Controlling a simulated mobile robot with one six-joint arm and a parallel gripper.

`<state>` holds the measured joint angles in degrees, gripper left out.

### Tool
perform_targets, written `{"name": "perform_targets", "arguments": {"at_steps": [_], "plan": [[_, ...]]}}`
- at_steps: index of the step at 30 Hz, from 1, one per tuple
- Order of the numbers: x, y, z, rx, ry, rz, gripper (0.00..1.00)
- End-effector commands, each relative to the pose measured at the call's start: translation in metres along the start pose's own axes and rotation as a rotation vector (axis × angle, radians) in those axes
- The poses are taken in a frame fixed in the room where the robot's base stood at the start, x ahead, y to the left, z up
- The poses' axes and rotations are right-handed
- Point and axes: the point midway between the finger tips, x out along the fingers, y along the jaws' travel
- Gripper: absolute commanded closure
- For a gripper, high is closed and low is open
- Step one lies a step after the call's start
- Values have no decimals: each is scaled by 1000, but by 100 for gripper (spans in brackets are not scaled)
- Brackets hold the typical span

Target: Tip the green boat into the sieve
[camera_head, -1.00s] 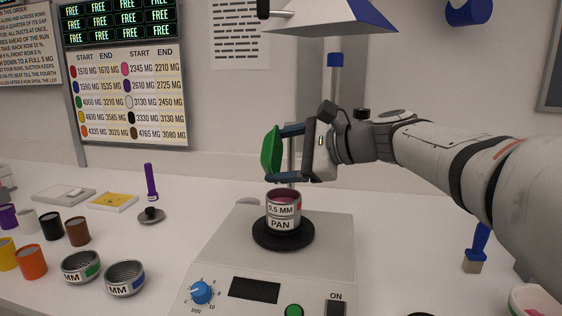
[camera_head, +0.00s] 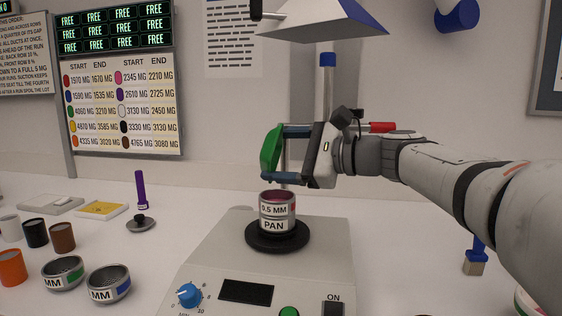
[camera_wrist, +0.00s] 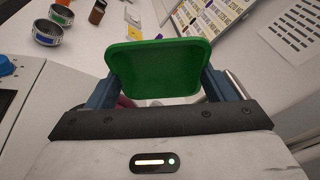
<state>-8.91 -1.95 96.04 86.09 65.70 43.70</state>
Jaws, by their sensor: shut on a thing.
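My gripper (camera_head: 285,153) is shut on the green boat (camera_head: 271,150), a shallow green dish held on edge, above and slightly left of the sieve. In the wrist view the boat (camera_wrist: 160,68) sits between both fingers, and its visible face looks evenly green. The sieve (camera_head: 277,207), labelled 0.5 MM, is stacked on a part labelled PAN on the black disc (camera_head: 277,238) of the grey shaker. Some dark pink shows inside the sieve's rim. The boat hangs clear of the rim. In the wrist view the sieve is mostly hidden behind the boat and gripper.
The shaker (camera_head: 335,260) has a blue knob and a green button. A hood (camera_head: 325,20) hangs above my arm. A blue-handled brush (camera_head: 474,263) stands right.

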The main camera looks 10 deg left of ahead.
Motion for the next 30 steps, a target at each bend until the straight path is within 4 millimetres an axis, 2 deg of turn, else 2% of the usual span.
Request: {"name": "perform_targets", "arguments": {"at_steps": [30], "plan": [[-11, 4, -9, 55, -145, -135, 46]]}}
